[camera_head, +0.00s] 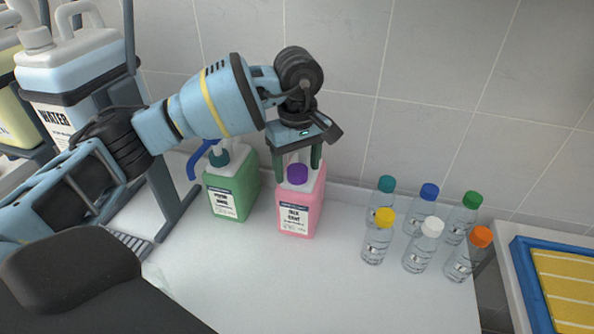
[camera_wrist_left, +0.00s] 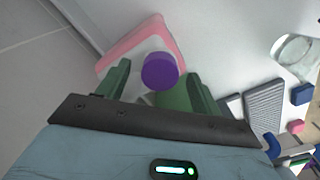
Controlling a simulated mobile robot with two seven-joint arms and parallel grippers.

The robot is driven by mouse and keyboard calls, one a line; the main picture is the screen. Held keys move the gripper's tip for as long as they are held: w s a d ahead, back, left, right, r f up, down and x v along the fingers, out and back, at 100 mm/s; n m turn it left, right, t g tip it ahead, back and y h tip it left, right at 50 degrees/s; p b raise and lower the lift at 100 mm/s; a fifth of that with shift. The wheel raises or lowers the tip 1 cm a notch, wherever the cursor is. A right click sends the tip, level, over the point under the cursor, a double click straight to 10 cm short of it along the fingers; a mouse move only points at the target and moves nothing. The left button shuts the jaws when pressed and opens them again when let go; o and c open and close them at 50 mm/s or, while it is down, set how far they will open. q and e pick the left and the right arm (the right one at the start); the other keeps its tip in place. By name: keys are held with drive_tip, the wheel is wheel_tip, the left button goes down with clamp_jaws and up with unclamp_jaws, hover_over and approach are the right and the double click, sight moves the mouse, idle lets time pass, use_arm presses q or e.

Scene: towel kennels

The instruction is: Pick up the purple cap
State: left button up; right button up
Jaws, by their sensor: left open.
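The purple cap (camera_head: 297,173) sits on top of the pink jug (camera_head: 300,211), which stands upright on the white counter near the wall. My left gripper (camera_head: 297,170) is directly above the jug with its green fingers pointing down, one on each side of the cap. My right gripper is not in view.
A green jug (camera_head: 232,187) with a blue nozzle stands left of the pink one. Several clear bottles (camera_head: 421,246) with coloured caps stand to the right. A blue-rimmed tray (camera_head: 530,285) is at the far right. The counter's front middle is clear.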

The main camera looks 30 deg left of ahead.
sight(297, 172)
use_arm(q)
drive_tip(key=c, duration=1)
drive_tip(key=shift+c, duration=0.3)
drive_tip(key=shift+r, duration=0.4)
drive_tip(key=r, duration=0.2)
drive_tip(key=shift+s+d+r+b, duration=0.2)
drive_tip(key=shift+s+r+b, duration=0.1)
drive_tip(key=shift+s, duration=0.05)
drive_tip(key=s+d+r, duration=0.1)
drive_tip(key=s+d, duration=0.6)
drive_tip(key=s, duration=0.6)
drive_tip(key=shift+s+d+r+b, duration=0.15)
drive_tip(key=shift+d+r+b, duration=0.1)
drive_tip(key=shift+b, duration=0.15)
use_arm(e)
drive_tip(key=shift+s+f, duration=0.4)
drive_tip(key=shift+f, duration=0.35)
